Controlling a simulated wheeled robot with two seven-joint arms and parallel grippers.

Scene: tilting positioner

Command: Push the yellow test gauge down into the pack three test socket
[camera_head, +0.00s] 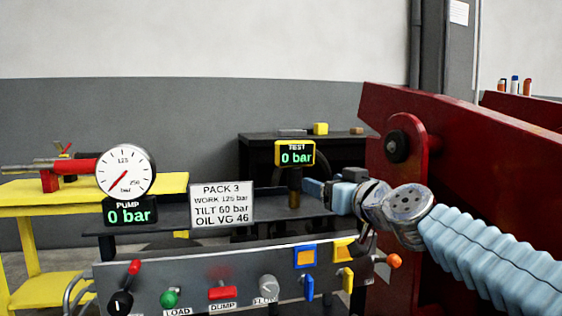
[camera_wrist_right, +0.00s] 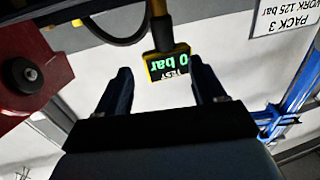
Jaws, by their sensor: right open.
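The yellow test gauge (camera_head: 295,153) reads "TEST 0 bar" and stands upright on a dark stem above the pack's dark top. My right gripper (camera_head: 312,187) reaches in from the right, beside the stem and just below the gauge's display. In the right wrist view, the gauge (camera_wrist_right: 168,66) shows upside down between and a little beyond the open fingertips (camera_wrist_right: 162,78). The fingers look empty and apart from the gauge. The test socket cannot be made out, so I cannot tell how the stem sits in it. My left gripper is not in view.
A grey control panel (camera_head: 230,277) with levers and knobs stands in front. A "PACK 3" sign (camera_head: 221,204) and a round pump gauge (camera_head: 126,171) stand left of the test gauge. A large red frame (camera_head: 450,130) fills the right. A yellow table (camera_head: 30,192) stands at left.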

